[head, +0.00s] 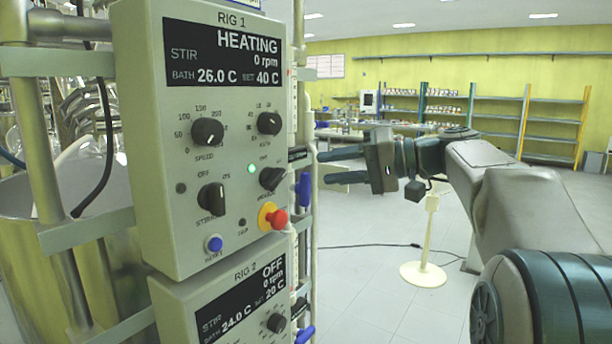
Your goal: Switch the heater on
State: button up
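The RIG 1 control box (225,110) hangs on the frame at the left. Its display (222,55) reads HEATING, stir 0 rpm, bath 26.0 C, set 40 C. A green lamp (252,169) is lit beside the lower right heater knob (271,179), which is turned to a slant; its small label is hard to read. The stirrer knob (212,198) points up at OFF. My gripper (330,167) is to the right of the box, apart from the knob. Its two fingers point left with a gap between them and nothing visible in it.
The RIG 2 box (235,300) below reads OFF. A red emergency button (276,219) and a blue valve handle (304,189) stick out near the knob. A cream stand (425,274) and a cable are on the floor. Shelves (470,105) line the far wall.

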jog(key=v, duration=0.5)
jog(key=shift+d, duration=0.15)
jog(key=s+a+f+m+h, duration=0.2)
jog(key=f, duration=0.4)
jog(key=s+a+f+m+h, duration=0.1)
jog(key=s+a+f+h, duration=0.15)
jog(key=f, duration=0.25)
jog(key=s+d+f+g+h, duration=0.1)
jog(key=s+d+f+h, duration=0.1)
jog(key=s+f+h, duration=0.3)
jog(key=s+d+f+n+g+h, duration=0.1)
jog(key=s+d+f+h, duration=0.2)
jog(key=s+f, duration=1)
notch_tip(320, 180, down, 6)
jog(key=shift+d+f+h, duration=0.2)
jog(key=shift+h, duration=1.05)
